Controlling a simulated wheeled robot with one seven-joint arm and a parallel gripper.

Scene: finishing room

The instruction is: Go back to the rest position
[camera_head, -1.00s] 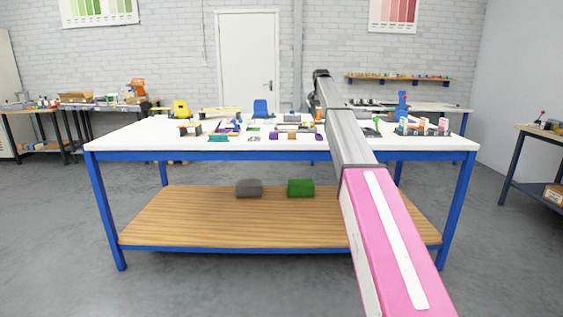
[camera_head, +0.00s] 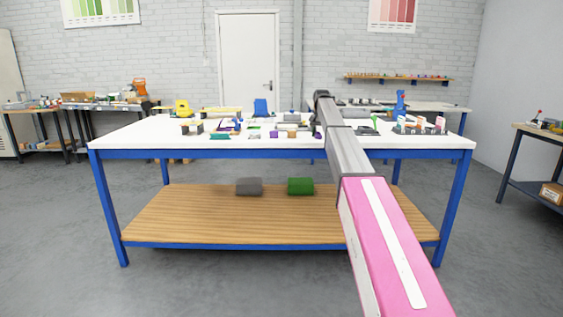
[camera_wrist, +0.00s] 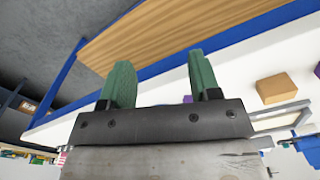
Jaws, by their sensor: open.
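My gripper (camera_wrist: 162,82) shows in the wrist view with its two green fingers apart and nothing between them. In that view a tan block (camera_wrist: 276,89) lies on the white tabletop to the right of the fingers, and part of a purple thing (camera_wrist: 187,99) shows behind the gripper's body. In the head view my arm reaches forward over the right part of the white-topped table (camera_head: 280,144). The arm hides the gripper's fingers there.
Small coloured parts crowd the tabletop, with a blue spray bottle (camera_head: 400,103) at the right. A grey block (camera_head: 249,186) and a green block (camera_head: 300,186) sit on the lower wooden shelf (camera_head: 200,220). Side benches stand left and right. The floor before the table is clear.

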